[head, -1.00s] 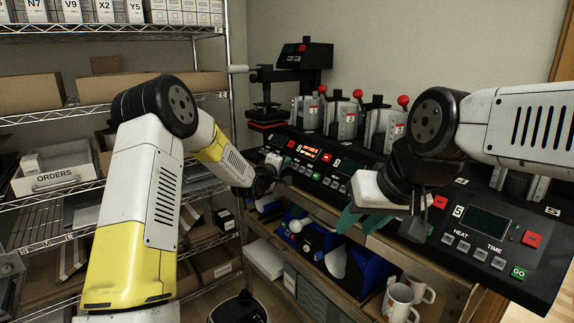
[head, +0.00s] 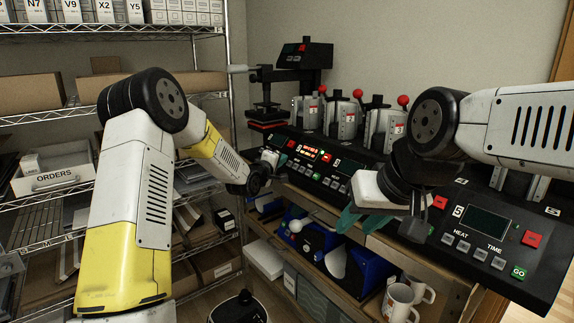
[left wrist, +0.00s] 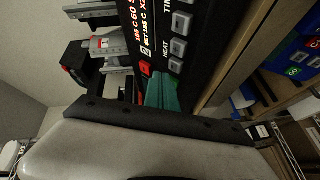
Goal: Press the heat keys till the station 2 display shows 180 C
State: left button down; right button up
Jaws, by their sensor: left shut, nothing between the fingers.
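My right gripper (head: 361,222) is open and empty, in front of the panel.
A nearer station with a dark display (head: 485,221), grey keys and a red key is at the right. Clamps with red knobs (head: 403,101) stand behind the panel. A wire shelf (head: 50,205) fills the left.

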pick_arm(q)
jog(key=s+a+r, duration=0.2)
jog(key=r, duration=0.1)
jog(key=shift+a+r, duration=0.1)
jog(key=shift+a, duration=0.25)
dwell(0.4)
pick_arm(e)
grip_shut()
dwell(1.5)
